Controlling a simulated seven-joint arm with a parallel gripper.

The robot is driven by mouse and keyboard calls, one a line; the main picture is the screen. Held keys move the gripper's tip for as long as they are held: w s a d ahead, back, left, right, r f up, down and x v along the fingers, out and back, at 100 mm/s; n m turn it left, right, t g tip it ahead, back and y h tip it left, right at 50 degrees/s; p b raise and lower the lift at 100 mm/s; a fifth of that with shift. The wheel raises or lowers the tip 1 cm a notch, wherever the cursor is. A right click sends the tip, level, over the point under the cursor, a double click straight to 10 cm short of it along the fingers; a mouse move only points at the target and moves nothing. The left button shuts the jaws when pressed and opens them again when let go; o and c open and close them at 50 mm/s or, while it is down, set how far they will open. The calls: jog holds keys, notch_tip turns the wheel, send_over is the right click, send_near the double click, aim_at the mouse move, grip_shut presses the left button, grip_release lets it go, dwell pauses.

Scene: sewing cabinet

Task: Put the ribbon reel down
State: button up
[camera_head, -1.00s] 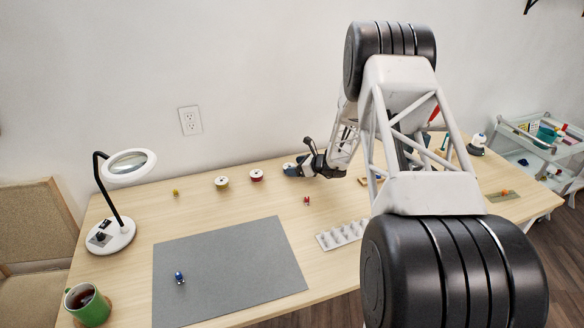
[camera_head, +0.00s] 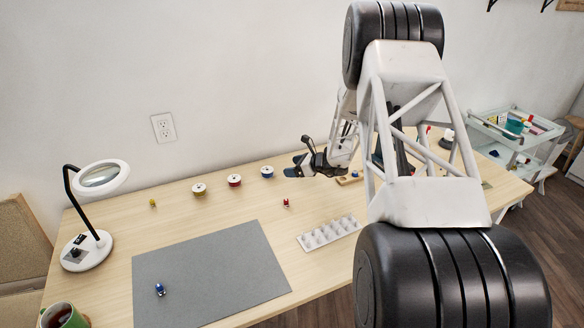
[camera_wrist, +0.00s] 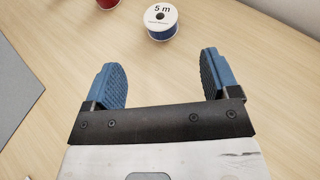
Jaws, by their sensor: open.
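A ribbon reel with blue ribbon and a white "5 m" face (camera_wrist: 160,17) lies on the table at the top of the wrist view. In the head view the blue reel (camera_head: 267,172) rests on the back part of the table, just left of my gripper (camera_head: 294,166). In the wrist view my gripper (camera_wrist: 163,75) is open, with its two blue fingers wide apart and bare table between them. The reel is beyond the fingertips, apart from them.
A red reel (camera_head: 234,180) and a yellowish reel (camera_head: 199,189) stand left of the blue one. A small red item (camera_head: 286,202), a white tray (camera_head: 330,233), a grey mat (camera_head: 215,275) and a magnifier lamp (camera_head: 100,177) are on the table.

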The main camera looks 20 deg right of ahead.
dwell(0.4)
jog(key=s+a+r+n+g+h, duration=0.2)
jog(key=s+a+r+n+g, duration=0.5)
jog(key=s+a+r+n, duration=1.1)
jog(key=s+a+r+n+h, duration=0.1)
jog(key=s+r+n+h, duration=0.1)
jog(key=s, duration=0.9)
jog(key=s+a+r+n+h, duration=0.2)
jog(key=s+r+n, duration=0.2)
jog(key=s, duration=0.7)
jog(key=s+a+r+n+h, duration=0.1)
jog(key=s+r+n+h, duration=0.2)
jog(key=s, duration=0.9)
notch_tip(320, 180, up, 3)
jog(key=shift+a+f, duration=0.1)
jog(key=shift+a, duration=0.2)
